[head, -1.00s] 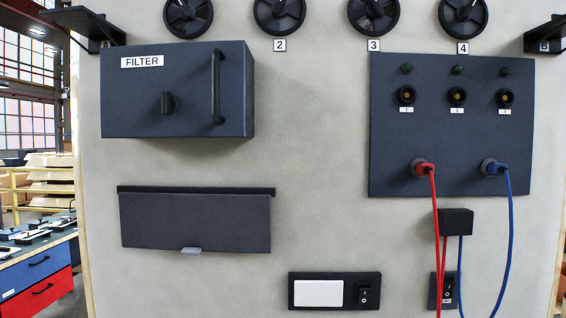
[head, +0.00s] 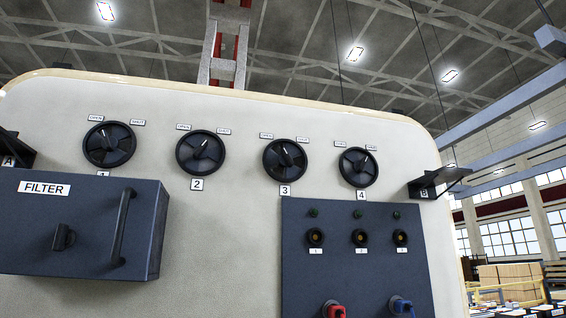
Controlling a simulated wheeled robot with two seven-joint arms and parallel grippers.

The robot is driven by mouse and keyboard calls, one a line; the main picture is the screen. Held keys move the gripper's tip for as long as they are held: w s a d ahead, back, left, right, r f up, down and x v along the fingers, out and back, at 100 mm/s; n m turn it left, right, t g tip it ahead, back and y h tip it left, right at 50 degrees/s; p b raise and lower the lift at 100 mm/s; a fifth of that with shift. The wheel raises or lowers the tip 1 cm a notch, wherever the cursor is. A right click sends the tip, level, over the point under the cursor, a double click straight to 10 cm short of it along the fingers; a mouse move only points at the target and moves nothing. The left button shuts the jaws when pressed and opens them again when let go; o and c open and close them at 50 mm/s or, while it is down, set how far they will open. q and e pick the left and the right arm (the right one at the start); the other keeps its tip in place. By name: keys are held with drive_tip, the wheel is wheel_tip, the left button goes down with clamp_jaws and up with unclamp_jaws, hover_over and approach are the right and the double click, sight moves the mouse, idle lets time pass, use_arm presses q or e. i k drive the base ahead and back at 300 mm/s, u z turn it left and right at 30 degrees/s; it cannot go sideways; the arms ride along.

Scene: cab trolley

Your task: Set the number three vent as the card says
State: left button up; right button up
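The number three vent (head: 285,160) is a round black handwheel on the pale panel, third in a row, with a "3" label (head: 285,190) under it. Small OPEN and SHUT labels sit above it at left and right. A pale pointer mark shows on its upper part, near the middle; its exact setting is too small to tell. Similar wheels are vent one (head: 109,145), vent two (head: 200,152) and vent four (head: 358,167). I see no card that I can read. Neither gripper is in view.
A dark FILTER box (head: 90,222) with a handle juts out at lower left. A dark socket panel (head: 355,262) with red (head: 333,309) and blue (head: 401,305) plugs is below vents three and four. Dark shelf B (head: 437,182) sticks out at right, and shelf A (head: 14,150) at left.

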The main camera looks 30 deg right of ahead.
sight(285, 160)
drive_tip(key=k, duration=1.3)
drive_tip(key=u, duration=0.55)
drive_tip(key=i, duration=1.65)
drive_tip(key=z, duration=1.05)
drive_tip(key=i, duration=0.2)
drive_tip(key=z, duration=0.2)
